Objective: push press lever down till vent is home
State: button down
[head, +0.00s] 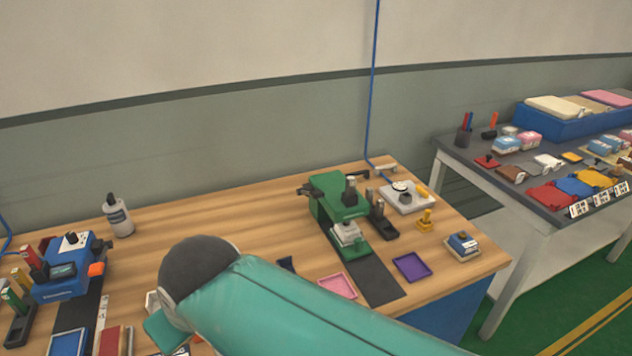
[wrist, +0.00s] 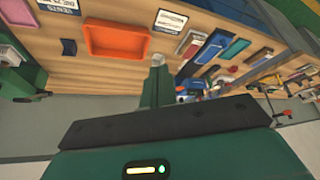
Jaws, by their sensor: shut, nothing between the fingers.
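The green press (head: 335,205) stands on the right part of the wooden bench in the head view. It has a black knob on top and a dark arm at its left side; I cannot tell which is the lever. A pale block (head: 346,233) sits under its ram; whether this holds the vent, and how deep, is too small to tell. In the wrist view, green parts (wrist: 20,78) at the left edge seem to belong to the press. My gripper (wrist: 157,62) is shut and empty, over the bench's edge and apart from the press. In the head view my arm hides it.
A pink tray (head: 338,286) and a purple tray (head: 412,267) lie before the press. A blue device (head: 62,272) and a bottle (head: 117,216) stand at the left. An orange tray (wrist: 117,40) shows in the wrist view. A second table (head: 470,160) stands at the right.

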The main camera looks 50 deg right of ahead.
jog(key=shift+a, duration=0.1)
jog(key=w+d+r+m+h, duration=0.1)
jog(key=w+d+r, duration=0.1)
jog(key=w+d, duration=0.35)
jog(key=w+d+r+m, duration=0.1)
jog(key=w+d+r, duration=0.15)
jog(key=d, duration=0.65)
jog(key=w+d+r+m+h, duration=0.1)
jog(key=w+d+r+m, duration=0.1)
jog(key=w+d, duration=0.35)
jog(key=s+d+m, duration=0.1)
jog(key=s+d, duration=0.1)
jog(key=d, duration=1.1)
jog(key=s+d+m+h, duration=0.1)
jog(key=s+d, duration=0.1)
jog(key=d, duration=1.1)
jog(key=shift+s+d+f, duration=0.15)
jog(key=shift+d+f, duration=0.05)
jog(key=shift+f, duration=0.1)
